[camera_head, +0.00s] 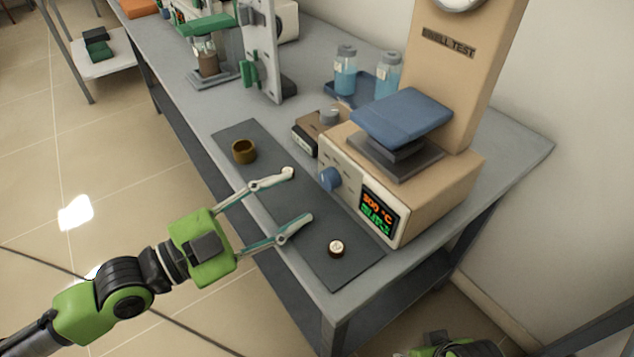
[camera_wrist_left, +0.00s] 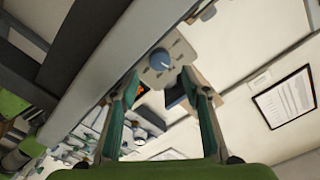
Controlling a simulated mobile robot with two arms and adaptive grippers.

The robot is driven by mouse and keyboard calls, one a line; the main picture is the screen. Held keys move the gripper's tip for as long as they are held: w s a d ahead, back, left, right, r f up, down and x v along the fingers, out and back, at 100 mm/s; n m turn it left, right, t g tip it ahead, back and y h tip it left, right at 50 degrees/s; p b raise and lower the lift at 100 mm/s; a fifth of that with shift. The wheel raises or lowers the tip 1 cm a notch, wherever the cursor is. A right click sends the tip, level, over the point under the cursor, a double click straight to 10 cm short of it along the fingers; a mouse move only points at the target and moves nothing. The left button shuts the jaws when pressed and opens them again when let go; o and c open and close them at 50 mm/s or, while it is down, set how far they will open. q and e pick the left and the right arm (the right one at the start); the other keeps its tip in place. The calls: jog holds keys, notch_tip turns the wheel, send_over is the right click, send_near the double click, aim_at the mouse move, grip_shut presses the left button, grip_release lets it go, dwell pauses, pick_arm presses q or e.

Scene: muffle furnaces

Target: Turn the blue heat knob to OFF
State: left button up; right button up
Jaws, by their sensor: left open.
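The blue heat knob (camera_head: 329,179) is on the pale front panel of the tan device (camera_head: 438,190), left of a lit display (camera_head: 379,212) with an orange °C reading. In the left wrist view, the knob (camera_wrist_left: 160,58) appears just beyond and between the fingertips, with small marks around it. My left gripper (camera_head: 299,195) is open and empty in front of the panel, over the dark mat. Its fingers, also in the left wrist view (camera_wrist_left: 158,76), appear apart from the knob. I cannot read which mark the knob points to.
A small brown device (camera_head: 318,130) sits close left of the tan one.

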aim_at(323, 182)
pick_arm(q)
jog(key=x, duration=0.4)
jog(key=shift+w+d+r, duration=0.1)
jog(key=shift+d, duration=0.1)
jog(key=shift+p+x, duration=0.35)
jog(key=shift+x, duration=0.55)
jog(key=shift+w+d, duration=0.1)
pick_arm(e)
jog(key=x, duration=0.3)
jog(key=shift+s+f, duration=0.1)
jog(key=shift+f, duration=0.1)
jog(key=shift+a, duration=0.1)
pick_arm(q)
jog(key=c, duration=1.1)
